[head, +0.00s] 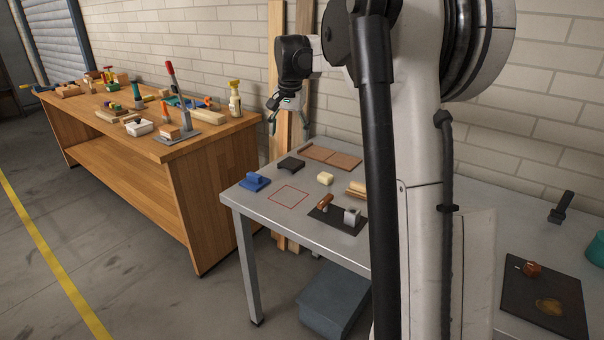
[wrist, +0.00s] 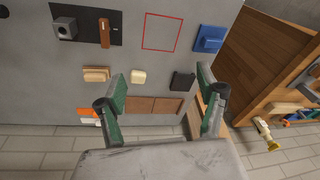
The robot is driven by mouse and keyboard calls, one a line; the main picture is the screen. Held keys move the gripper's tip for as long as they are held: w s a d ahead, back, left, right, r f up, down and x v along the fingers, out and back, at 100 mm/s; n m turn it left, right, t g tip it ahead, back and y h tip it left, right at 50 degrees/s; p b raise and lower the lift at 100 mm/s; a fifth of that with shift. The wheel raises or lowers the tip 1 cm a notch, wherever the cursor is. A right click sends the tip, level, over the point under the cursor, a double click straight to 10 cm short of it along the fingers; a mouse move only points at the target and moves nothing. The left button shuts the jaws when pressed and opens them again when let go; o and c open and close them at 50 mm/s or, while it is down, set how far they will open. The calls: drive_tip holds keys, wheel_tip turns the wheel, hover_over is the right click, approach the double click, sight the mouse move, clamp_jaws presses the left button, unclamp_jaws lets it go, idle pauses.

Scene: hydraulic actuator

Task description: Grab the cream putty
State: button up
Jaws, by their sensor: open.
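The cream putty (head: 325,178) is a small pale block on the grey metal table (head: 232,196), right of the red outlined square. In the wrist view the putty (wrist: 138,77) lies between a wooden-coloured block and a dark grey piece. My gripper (head: 278,117) hangs above the table's back left corner in the head view, well apart from the putty. In the wrist view my gripper (wrist: 162,97) has its two green-padded fingers spread wide with nothing held between them. The putty shows beyond the fingertips, nearer the left finger.
Around the putty are a dark grey piece (head: 290,165), brown tiles (head: 330,156), a wooden block (head: 357,189), a blue piece (head: 255,182) and a black mat (head: 326,217) bearing a metal block and brown-handled item. The red outlined square (head: 288,197) is empty. A cluttered wooden workbench (head: 215,150) stands left.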

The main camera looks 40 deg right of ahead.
drive_tip(key=w+d+f+m+g+p, duration=0.1)
drive_tip(key=w+d+f+m, duration=0.3)
drive_tip(key=d, duration=0.7)
drive_tip(key=g+p, duration=0.1)
hover_over(325, 176)
wheel_tip(325, 176, down, 8)
drive_tip(key=f, duration=0.1)
drive_tip(key=shift+m+y, duration=0.4)
wheel_tip(325, 176, down, 7)
drive_tip(key=shift+w+a+f, duration=0.1)
drive_tip(key=shift+a+f, duration=0.05)
drive_tip(key=shift+d+f, duration=0.15)
drive_tip(key=shift+f, duration=1.15)
drive_tip(key=shift+d+f, duration=0.15)
drive_tip(key=shift+f, duration=1.15)
drive_tip(key=shift+c, duration=0.4)
drive_tip(key=c, duration=1.2)
drive_tip(key=shift+r, duration=0.1)
